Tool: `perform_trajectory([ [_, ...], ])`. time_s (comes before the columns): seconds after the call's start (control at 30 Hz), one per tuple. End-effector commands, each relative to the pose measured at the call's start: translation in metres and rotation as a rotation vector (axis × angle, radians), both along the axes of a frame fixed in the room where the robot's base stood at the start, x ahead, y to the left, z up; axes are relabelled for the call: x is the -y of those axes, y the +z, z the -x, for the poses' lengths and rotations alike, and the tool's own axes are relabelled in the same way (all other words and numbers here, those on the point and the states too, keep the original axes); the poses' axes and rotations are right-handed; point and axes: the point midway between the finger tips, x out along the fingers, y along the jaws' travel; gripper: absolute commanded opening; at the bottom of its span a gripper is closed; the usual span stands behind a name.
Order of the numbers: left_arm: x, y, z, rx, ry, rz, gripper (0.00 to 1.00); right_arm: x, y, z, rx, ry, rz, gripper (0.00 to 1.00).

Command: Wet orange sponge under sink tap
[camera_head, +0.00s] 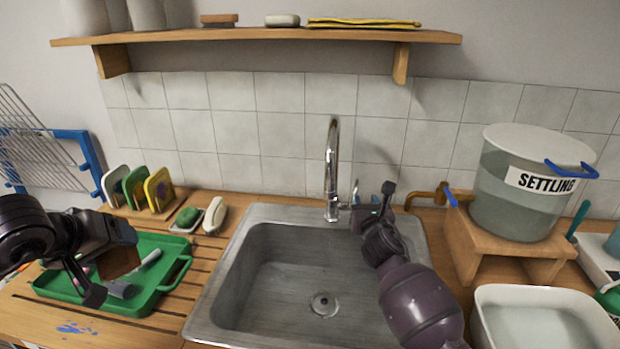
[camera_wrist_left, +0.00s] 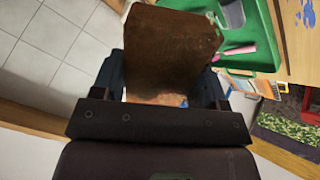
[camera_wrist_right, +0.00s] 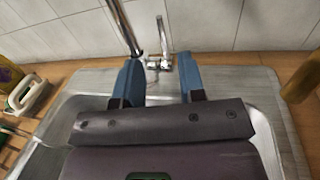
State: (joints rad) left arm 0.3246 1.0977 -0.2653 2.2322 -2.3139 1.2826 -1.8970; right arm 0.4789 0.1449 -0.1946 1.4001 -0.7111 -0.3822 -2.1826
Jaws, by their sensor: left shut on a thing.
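A brown-orange sponge (camera_head: 120,263) is held in my left gripper (camera_head: 110,267), above the green tray at the left. It fills the space between the fingers in the left wrist view (camera_wrist_left: 170,50). The steel sink (camera_head: 322,303) is empty, with a drain in its floor. The chrome tap (camera_head: 332,160) rises behind it, with a lever (camera_head: 354,192) at its right. No water shows. My right gripper (camera_head: 372,204) is open over the sink's back right, close to the lever. In the right wrist view the lever (camera_wrist_right: 162,40) appears between the fingers, beyond them; contact is unclear.
The green tray (camera_head: 170,281) holds tools on the slatted wooden counter (camera_head: 205,262). A "SETTLING" bucket (camera_head: 520,210) on a wooden stand and a white basin (camera_head: 490,300) are at the right.

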Motion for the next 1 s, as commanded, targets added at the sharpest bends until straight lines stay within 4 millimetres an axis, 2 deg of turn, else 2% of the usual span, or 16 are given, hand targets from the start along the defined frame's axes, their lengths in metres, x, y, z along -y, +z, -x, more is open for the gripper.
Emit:
perform_trajectory([
  [0.2,0.0,-0.032,-0.002,-0.023,0.0,0.0,0.48,0.0,-0.007,-0.028,-0.004,0.0,0.0,0.37],
  [0.7,0.0,-0.104,-0.005,-0.088,0.0,0.0,0.48,-0.001,-0.008,-0.09,-0.006,0.0,0.001,0.37],
  [1.0,0.0,-0.126,-0.005,-0.111,0.0,0.0,0.48,0.0,-0.004,-0.109,-0.004,0.0,0.0,0.37],
])
